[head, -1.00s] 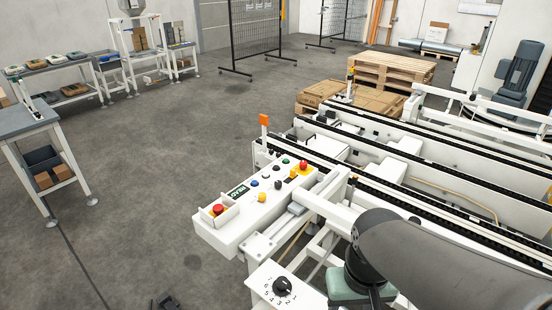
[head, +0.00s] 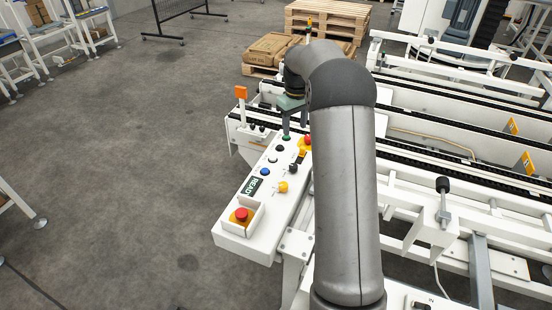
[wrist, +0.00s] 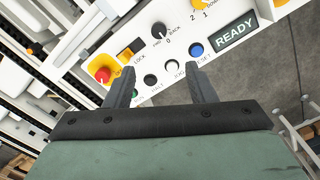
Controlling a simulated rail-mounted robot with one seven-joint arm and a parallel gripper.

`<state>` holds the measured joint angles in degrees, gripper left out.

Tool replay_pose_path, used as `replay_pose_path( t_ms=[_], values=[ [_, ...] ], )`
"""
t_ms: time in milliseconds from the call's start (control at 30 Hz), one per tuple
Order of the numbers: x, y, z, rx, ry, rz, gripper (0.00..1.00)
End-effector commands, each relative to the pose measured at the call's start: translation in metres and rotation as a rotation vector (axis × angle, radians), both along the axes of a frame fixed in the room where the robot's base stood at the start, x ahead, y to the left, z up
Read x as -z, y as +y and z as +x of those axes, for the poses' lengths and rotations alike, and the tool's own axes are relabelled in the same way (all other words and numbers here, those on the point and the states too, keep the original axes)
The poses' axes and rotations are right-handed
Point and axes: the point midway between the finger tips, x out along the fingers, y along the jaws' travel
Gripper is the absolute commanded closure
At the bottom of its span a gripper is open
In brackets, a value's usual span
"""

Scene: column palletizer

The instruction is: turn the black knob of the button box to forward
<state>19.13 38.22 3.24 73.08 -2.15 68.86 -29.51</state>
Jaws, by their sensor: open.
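The white button box (head: 232,236) stands left of the arm in the head view. Its black knob (wrist: 159,31) shows near the top middle of the wrist view, with FWD and BACK labels and a 0 around it. The black knob's pointer direction is too small to read surely. My gripper (wrist: 160,78) is open and empty, its two fingers over the row of round buttons, with the knob beyond the fingertips. In the head view my gripper (head: 293,119) hangs over the far end of the box, partly hidden by my arm.
A red emergency button (wrist: 103,75), a blue button (wrist: 196,48) and a yellow selector (wrist: 205,4) sit near the knob. A READY display (head: 251,187) and another red button (head: 241,215) are at the near end. Conveyor rails lie right; open floor lies left.

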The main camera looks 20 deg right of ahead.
Motion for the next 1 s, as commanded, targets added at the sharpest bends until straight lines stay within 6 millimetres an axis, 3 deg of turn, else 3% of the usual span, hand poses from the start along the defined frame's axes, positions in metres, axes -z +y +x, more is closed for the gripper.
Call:
replay_pose_path(
  t_ms=[167, 700, 1000],
  values=[
    [0.023, 0.0, -0.001, 0.0, 0.002, 0.0, 0.5],
    [0.136, 0.001, -0.001, 0.001, 0.002, 0.0, 0.5],
    [0.168, 0.0, 0.0, 0.001, -0.001, -0.001, 0.5]
  ],
)
